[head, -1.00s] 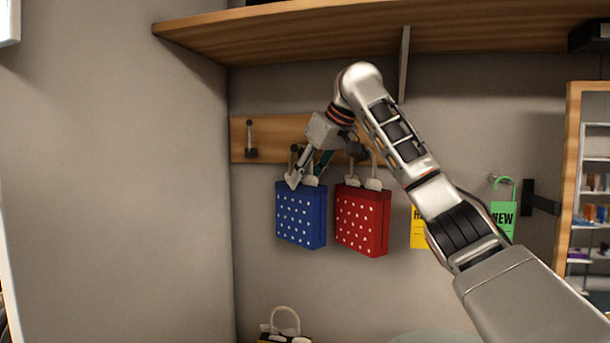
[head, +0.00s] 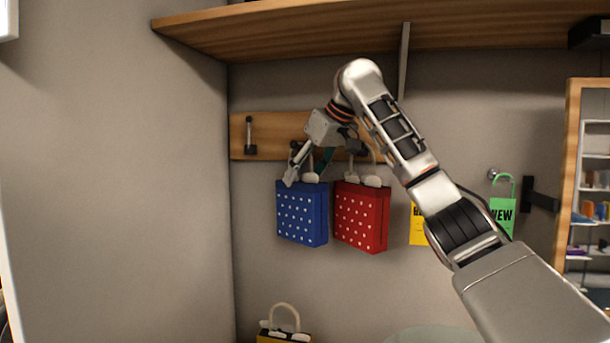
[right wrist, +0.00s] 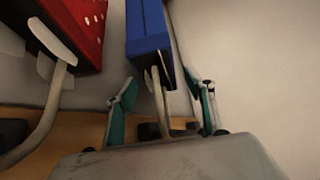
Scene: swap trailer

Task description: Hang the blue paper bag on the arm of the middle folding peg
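The blue paper bag (head: 300,213) with white dots hangs upright against the wall, below the wooden peg rail (head: 275,130). My right gripper (head: 308,168) is at the top of the bag, with its fingers apart. In the right wrist view, the open fingers (right wrist: 163,100) stand on either side of the pale handle of the blue bag (right wrist: 150,32), with gaps to it. The handle runs up to a dark part of the middle peg (right wrist: 158,131). The peg is mostly hidden behind my gripper in the head view (head: 295,150). My left gripper is out of view.
A red dotted bag (head: 360,217) hangs close on the right of the blue one. A bare peg (head: 250,138) is on the left of the rail. A shelf (head: 300,32) with a bracket (head: 404,65) is above. Another bag (head: 284,335) stands below.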

